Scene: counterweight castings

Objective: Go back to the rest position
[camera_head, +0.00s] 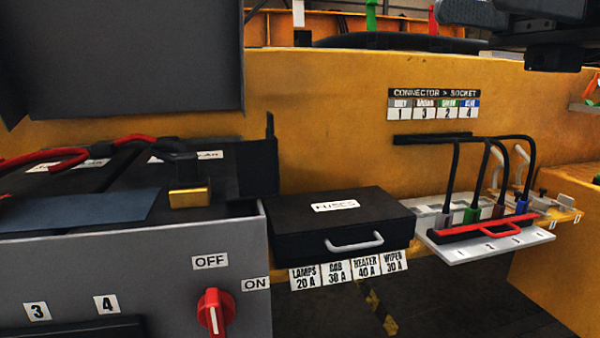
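A dark grey part, which looks like my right arm or gripper (540,28), comes in at the top right corner, above the orange machine body. It is cut off by the picture edge, and I cannot make out whether its fingers are open or shut. It appears apart from everything below it. My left gripper is not in view.
A black fuse box (345,228) with a grey handle is closed. At right, several plugs with black cables stand behind a red-handled bar (487,231). A grey battery box (130,265) with a red switch (213,312) and an upright lid (125,60) stands left.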

